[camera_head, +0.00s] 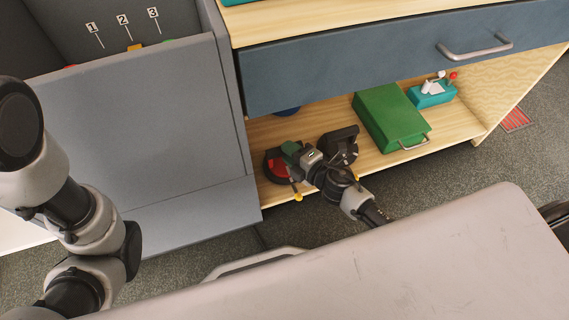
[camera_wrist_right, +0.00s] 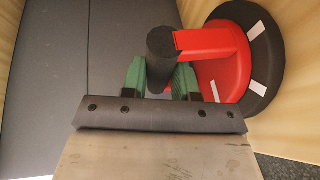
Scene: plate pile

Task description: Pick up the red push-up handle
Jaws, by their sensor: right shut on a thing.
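The red push-up handle (camera_head: 279,170) is at the left end of the lower shelf, its round black base with white marks standing on the wood or very close to it; I cannot tell which. In the right wrist view its red arm (camera_wrist_right: 212,42) leads to a black foam grip (camera_wrist_right: 160,62). My right gripper (camera_head: 289,149) reaches into the shelf, and its green fingers (camera_wrist_right: 159,82) are shut on the black grip, one on each side. My left arm shows at the left of the head view, but its gripper is not visible.
A green case (camera_head: 390,115) and a teal box with a red-knobbed lever (camera_head: 432,94) stand on the wooden shelf (camera_head: 372,160). A dark blue drawer (camera_head: 370,58) hangs above. A grey bin (camera_head: 150,125) closes the left side. A blue object is partly hidden behind.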

